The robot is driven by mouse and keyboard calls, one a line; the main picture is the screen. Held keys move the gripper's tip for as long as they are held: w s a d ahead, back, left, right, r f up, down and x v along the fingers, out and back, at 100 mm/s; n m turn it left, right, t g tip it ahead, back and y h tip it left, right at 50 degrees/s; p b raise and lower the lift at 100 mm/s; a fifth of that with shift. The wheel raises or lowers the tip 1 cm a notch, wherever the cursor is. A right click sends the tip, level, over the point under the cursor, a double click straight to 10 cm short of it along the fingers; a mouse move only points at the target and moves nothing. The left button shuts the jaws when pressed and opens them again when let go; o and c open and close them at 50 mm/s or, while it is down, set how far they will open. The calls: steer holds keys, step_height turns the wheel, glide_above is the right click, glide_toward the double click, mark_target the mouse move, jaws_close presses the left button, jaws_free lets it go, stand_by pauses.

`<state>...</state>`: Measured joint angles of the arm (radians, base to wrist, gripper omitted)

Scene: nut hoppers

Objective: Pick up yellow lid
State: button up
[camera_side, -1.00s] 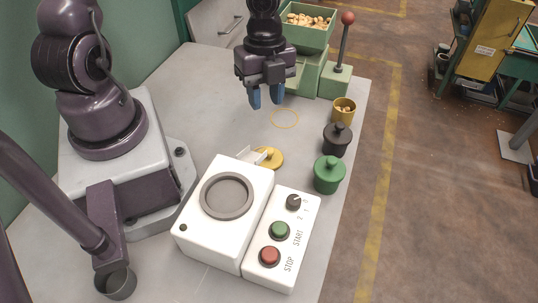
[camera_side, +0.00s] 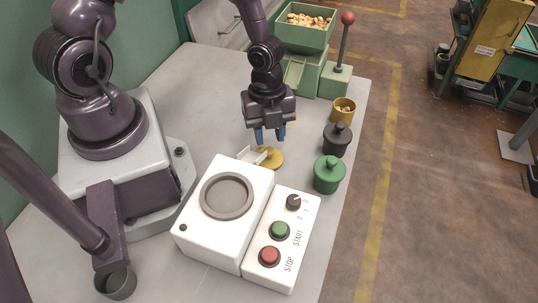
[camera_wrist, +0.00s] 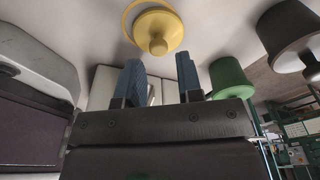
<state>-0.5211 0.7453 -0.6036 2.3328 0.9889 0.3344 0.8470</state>
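The yellow lid (camera_side: 268,158) lies flat on the grey table, just behind the white machine, with its knob up. In the wrist view the lid (camera_wrist: 158,28) shows beyond the fingertips, its knob roughly in line with the gap between them. My gripper (camera_side: 270,139) is above the lid with its blue fingers pointing down. The fingers stand apart with nothing between them; in the wrist view my gripper (camera_wrist: 160,68) is open too. The fingertips appear apart from the lid.
A dark lidded pot (camera_side: 337,141) and a green lidded pot (camera_side: 329,176) stand right of the lid. A yellow cup of nuts (camera_side: 344,110) is behind them. The white machine (camera_side: 208,236) and button panel (camera_side: 270,262) are in front. A green hopper (camera_side: 308,36) and lever (camera_side: 344,40) stand behind.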

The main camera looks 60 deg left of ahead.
mark_target(269, 149)
steer(key=shift+s+d+f, duration=0.1)
steer(key=shift+d+f, duration=0.1)
steer(key=shift+f, duration=0.75)
steer(key=shift+s+d+f, duration=0.1)
steer(key=shift+d+f, duration=0.05)
steer(key=shift+f, duration=0.8)
jaws_close()
steer(key=shift+r, duration=0.1)
